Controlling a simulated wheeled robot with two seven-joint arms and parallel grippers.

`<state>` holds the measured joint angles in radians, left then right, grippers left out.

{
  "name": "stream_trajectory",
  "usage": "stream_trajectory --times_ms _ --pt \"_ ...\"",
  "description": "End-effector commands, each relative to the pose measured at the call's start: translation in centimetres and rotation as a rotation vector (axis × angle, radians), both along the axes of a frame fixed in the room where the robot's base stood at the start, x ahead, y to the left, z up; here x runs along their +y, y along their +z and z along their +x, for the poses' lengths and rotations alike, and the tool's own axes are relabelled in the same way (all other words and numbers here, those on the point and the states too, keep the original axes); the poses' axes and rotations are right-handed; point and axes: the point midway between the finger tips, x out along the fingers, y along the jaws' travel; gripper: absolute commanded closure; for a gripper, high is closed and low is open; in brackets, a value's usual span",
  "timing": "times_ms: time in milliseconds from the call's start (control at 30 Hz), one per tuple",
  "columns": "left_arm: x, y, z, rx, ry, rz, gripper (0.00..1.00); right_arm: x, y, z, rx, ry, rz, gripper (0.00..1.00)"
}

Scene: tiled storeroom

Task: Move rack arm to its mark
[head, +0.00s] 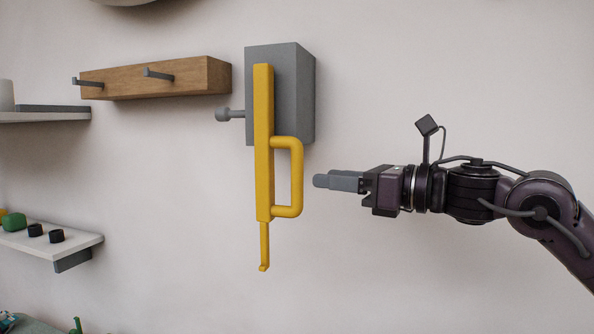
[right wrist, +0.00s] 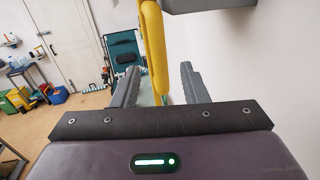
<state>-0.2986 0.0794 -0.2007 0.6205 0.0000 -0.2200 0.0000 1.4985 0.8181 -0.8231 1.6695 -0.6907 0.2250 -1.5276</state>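The yellow rack arm (head: 264,150) hangs straight down from the front of a grey wall block (head: 294,95). It has a loop handle (head: 297,180) on its right side and a thin hooked lower end. A grey knob (head: 224,114) sticks out left of the block. My right gripper (head: 318,181) points left at the handle, with a small gap between them in the head view. In the right wrist view its two fingers (right wrist: 160,85) are apart, and the yellow handle (right wrist: 153,45) shows ahead between them. I cannot make out a mark. My left gripper is not in view.
A wooden rail (head: 150,78) with grey pegs is on the wall to the left. Shelves (head: 75,238) with small items stand at the far left. The wall below and right of the rack arm is bare.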

Motion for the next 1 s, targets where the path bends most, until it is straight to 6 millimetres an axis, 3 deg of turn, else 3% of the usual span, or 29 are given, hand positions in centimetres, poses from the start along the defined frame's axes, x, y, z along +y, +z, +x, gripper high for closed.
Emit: stream_trajectory --times_ms 133,600,933,1000 --pt "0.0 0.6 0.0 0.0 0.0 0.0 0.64 0.4 0.9 0.2 -0.024 0.01 -0.02 0.6" --pt "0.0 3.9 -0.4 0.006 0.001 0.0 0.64 6.1 0.8 3.3 -0.022 0.009 -0.017 0.6" --pt "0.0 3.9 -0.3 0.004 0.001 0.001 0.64 6.5 0.6 3.5 -0.024 0.008 -0.017 0.6" --pt "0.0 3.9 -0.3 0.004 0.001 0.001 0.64 6.5 0.6 3.5 -0.024 0.008 -0.017 0.68"
